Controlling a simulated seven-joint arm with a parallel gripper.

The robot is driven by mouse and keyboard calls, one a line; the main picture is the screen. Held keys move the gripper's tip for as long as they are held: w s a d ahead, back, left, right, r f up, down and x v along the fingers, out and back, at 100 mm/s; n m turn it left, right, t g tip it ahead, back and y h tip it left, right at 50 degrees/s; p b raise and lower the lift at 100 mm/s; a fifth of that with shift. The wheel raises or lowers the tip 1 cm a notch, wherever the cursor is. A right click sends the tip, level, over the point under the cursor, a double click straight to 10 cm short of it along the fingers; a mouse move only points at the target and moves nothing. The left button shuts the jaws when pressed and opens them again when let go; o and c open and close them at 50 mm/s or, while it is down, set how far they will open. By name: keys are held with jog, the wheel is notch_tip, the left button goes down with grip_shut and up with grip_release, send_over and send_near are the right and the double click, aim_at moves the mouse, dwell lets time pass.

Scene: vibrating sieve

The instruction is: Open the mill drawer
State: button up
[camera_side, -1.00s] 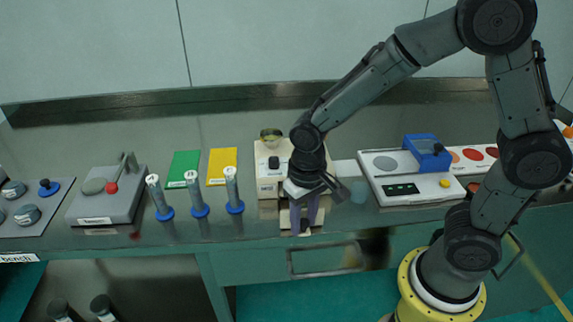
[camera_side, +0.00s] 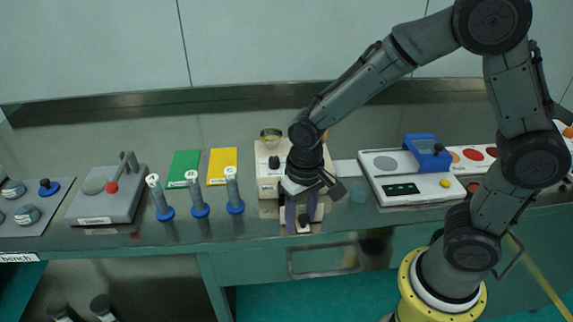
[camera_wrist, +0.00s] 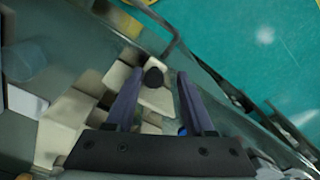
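The mill (camera_side: 268,180) is a beige box on the bench in the side view, with a dark knob on top. Its drawer (camera_side: 318,213) sticks out at the front toward the bench edge and carries a small dark knob (camera_side: 303,221). My gripper (camera_side: 301,228) is above the drawer, pointing down, with its purple fingers apart. In the wrist view the drawer (camera_wrist: 157,98) and its knob (camera_wrist: 153,77) show between the fingertips (camera_wrist: 160,74). A gap shows right of the knob; whether the left finger touches it I cannot tell. The drawer's inside is largely hidden.
Several blue-based tubes (camera_side: 197,195) stand left of the mill, before green and yellow cards (camera_side: 222,165). A white panel (camera_side: 410,180) with a blue box lies right. A small bowl (camera_side: 271,134) sits behind. The bench's front edge is close to the drawer.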

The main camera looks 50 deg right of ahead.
jog(key=shift+s+d+r, duration=0.1)
jog(key=shift+s+r, duration=0.1)
jog(key=shift+r, duration=1.6)
jog(key=shift+s+d+r, duration=0.1)
jog(key=shift+s+r, duration=0.1)
jog(key=shift+r, duration=1.6)
jog(key=shift+d+r, duration=0.1)
jog(key=shift+r, duration=0.05)
jog(key=s+d+r+t, duration=0.3)
jog(key=s+d+r, duration=0.15)
jog(key=r, duration=0.45)
jog(key=s+d+n+t, duration=0.2)
jog(key=s+n, duration=0.1)
jog(key=s, duration=0.5)
jog(key=shift+s+d+f, duration=0.2)
jog(key=shift+d+f, duration=0.1)
